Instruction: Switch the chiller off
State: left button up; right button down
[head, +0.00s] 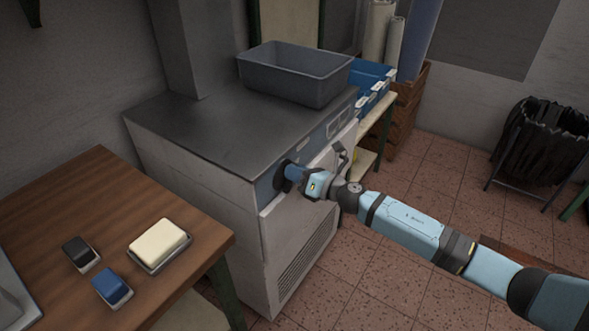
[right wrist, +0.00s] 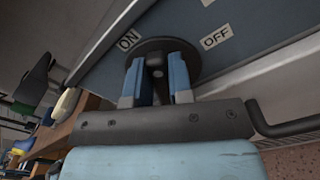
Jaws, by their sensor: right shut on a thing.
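The chiller (head: 213,170) is a pale cabinet with a dark worktop and a blue-grey control strip along its upper front. A round dark dial (right wrist: 205,62) sits on that strip, with an ON label (right wrist: 129,41) at its upper left and an OFF label (right wrist: 215,37) at its upper right in the right wrist view. My right gripper (head: 291,173) is at the dial. Its two blue fingers, seen in the right wrist view (right wrist: 156,82), are shut on the dial's dark knob (right wrist: 155,62). The fingers hide much of the knob, so I cannot tell its setting. My left gripper is out of view.
A grey bin (head: 290,75) stands on the chiller's worktop. A wooden table (head: 75,205) at the left holds a cream block in a tray (head: 158,245) and two small blocks. A black-bagged bin (head: 545,140) stands at the right. The tiled floor between is mostly clear.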

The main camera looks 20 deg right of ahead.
pick_arm(q)
jog(key=p, duration=0.2)
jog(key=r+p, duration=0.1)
jog(key=p, duration=0.1)
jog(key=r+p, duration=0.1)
jog(key=p, duration=0.1)
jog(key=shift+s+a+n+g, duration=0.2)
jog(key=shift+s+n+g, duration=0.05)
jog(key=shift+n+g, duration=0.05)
pick_arm(e)
jog(key=m, duration=0.4)
jog(key=f+m, duration=0.1)
jog(key=m, duration=0.6)
jog(key=shift+w+d+f+m, duration=0.35)
jog(key=shift+d+m, duration=0.05)
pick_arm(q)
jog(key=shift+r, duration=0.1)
pick_arm(e)
jog(key=c, duration=1)
grip_release()
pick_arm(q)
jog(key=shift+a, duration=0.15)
